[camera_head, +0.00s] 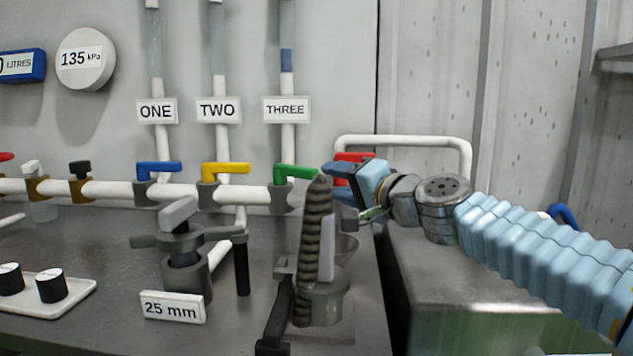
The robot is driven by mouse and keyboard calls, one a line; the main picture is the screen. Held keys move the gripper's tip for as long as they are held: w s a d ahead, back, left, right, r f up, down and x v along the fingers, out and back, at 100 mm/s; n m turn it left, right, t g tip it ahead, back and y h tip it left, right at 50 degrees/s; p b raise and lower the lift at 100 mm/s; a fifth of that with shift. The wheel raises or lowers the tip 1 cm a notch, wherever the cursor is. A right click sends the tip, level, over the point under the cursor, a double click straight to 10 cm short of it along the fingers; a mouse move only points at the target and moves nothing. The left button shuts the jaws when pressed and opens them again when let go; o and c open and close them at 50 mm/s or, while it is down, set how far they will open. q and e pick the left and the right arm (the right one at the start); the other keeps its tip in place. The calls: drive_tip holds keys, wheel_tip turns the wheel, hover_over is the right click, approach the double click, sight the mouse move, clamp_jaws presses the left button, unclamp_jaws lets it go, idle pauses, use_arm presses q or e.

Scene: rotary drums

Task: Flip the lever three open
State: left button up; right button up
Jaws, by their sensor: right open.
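Lever three is the green handle (296,172) below the THREE label (287,109). It points to the right from its valve on the white horizontal pipe, in line with that pipe. My right gripper (341,183) comes in from the right and is open. Its fingers point left, just right of the green handle's free end, apart from it in the picture. I cannot tell the depth gap. The gripper partly hides a red lever (353,157) behind it. My left gripper is not in view.
A yellow lever (226,170) and a blue lever (158,168) sit to the left on the same pipe. A clamp-like fitting with a ribbed grey upright (317,235) stands in front of lever three. A 25 mm fitting (183,255) stands further left on the dark bench.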

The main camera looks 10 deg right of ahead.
sight(317, 170)
use_arm(q)
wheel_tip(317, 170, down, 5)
drive_tip(key=b, duration=0.4)
use_arm(e)
drive_tip(key=s+d+r+n+g+y, duration=0.15)
drive_tip(key=s+d+n+y, duration=0.3)
drive_tip(key=n, duration=1.15)
drive_tip(key=shift+g, duration=0.45)
drive_tip(key=p+x, duration=0.4)
drive_tip(key=x, duration=0.8)
drive_tip(key=shift+w+p, duration=0.3)
drive_tip(key=shift+w, duration=0.05)
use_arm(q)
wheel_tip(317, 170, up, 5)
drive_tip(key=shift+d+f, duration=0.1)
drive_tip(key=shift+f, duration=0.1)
use_arm(e)
drive_tip(key=shift+w+a, duration=0.15)
drive_tip(key=shift+w, duration=0.15)
drive_tip(key=shift+c, duration=0.3)
clamp_jaws()
